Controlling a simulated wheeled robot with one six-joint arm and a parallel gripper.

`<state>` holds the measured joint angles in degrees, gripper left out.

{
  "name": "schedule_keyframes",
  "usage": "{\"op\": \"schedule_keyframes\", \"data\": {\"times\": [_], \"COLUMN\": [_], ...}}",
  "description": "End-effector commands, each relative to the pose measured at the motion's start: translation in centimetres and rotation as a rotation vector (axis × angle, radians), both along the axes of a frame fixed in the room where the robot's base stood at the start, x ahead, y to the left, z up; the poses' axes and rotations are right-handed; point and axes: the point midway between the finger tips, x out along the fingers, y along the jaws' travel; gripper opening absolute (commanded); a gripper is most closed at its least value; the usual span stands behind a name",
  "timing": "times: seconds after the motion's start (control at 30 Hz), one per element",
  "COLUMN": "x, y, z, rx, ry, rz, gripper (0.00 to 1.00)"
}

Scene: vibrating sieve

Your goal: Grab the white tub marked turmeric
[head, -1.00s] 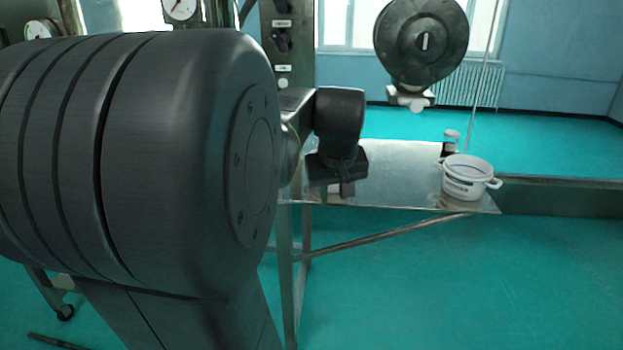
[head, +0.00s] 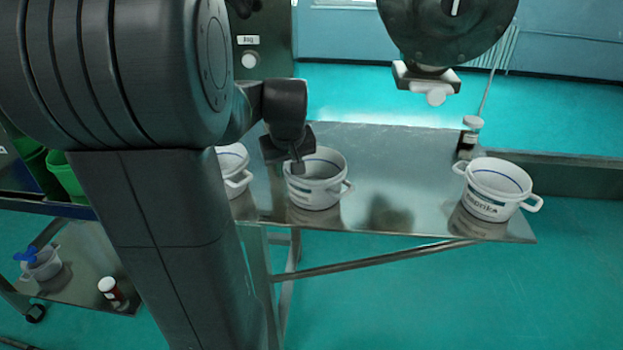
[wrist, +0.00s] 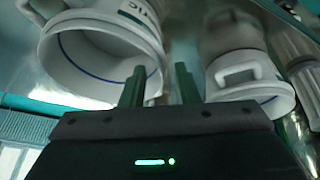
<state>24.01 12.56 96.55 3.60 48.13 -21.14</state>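A white tub (head: 316,183) with a blue inner line and a green-banded label stands on the steel table in the middle of the head view; I cannot read its label there. My gripper (head: 297,166) is over its near left rim. In the wrist view my gripper (wrist: 158,85) has its two fingers apart. A white tub (wrist: 100,55) there shows cut-off lettering that looks like "ric", and part of its rim and handle is behind or between the fingers. I cannot tell whether they touch.
Another white tub (head: 233,168) stands left, partly hidden by my arm. It seems to be the right tub (wrist: 250,80) in the wrist view. A tub marked paprika (head: 493,190) and a dark jar (head: 469,138) stand right. Dark machinery (head: 447,30) overhangs the table (head: 400,160).

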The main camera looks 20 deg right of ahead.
Motion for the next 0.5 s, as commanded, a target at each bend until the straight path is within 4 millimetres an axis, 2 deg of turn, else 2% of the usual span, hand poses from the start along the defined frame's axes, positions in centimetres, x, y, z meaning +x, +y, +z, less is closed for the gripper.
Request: {"op": "schedule_keyframes", "data": {"times": [0.13, 0.4, 0.5], "x": [0.3, 1.5, 1.7], "y": [-0.2, -0.8, -0.9], "z": [-1.0, -4.3, -4.8], "rx": [0.001, 0.002, 0.001], "ry": [0.002, 0.003, 0.000], "rz": [0.000, 0.001, 0.000], "gripper": [0.28, 0.28, 0.28]}}
